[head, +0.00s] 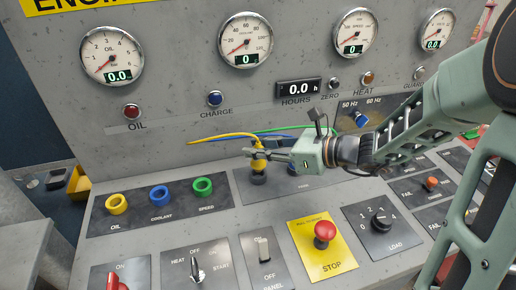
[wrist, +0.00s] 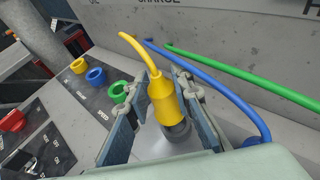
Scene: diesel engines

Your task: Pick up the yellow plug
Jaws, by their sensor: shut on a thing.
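The yellow plug (head: 258,163) stands at the upper panel of the sloped console in the head view, its yellow cable running off to the left. It also shows in the wrist view (wrist: 163,101), upright between my two fingers, with a dark grey part at its lower end. My gripper (head: 254,154) reaches in from the right and is shut on the plug. In the wrist view my gripper (wrist: 160,100) has one finger on each side of the yellow body. I cannot tell whether the plug's lower end is seated or lifted.
The yellow socket (head: 116,204), blue socket (head: 160,196) and green socket (head: 203,187) stand in a row to the left. The blue cable (wrist: 215,88) and green cable (wrist: 240,70) run close behind the plug. The red stop button (head: 324,231) rises on the lower console.

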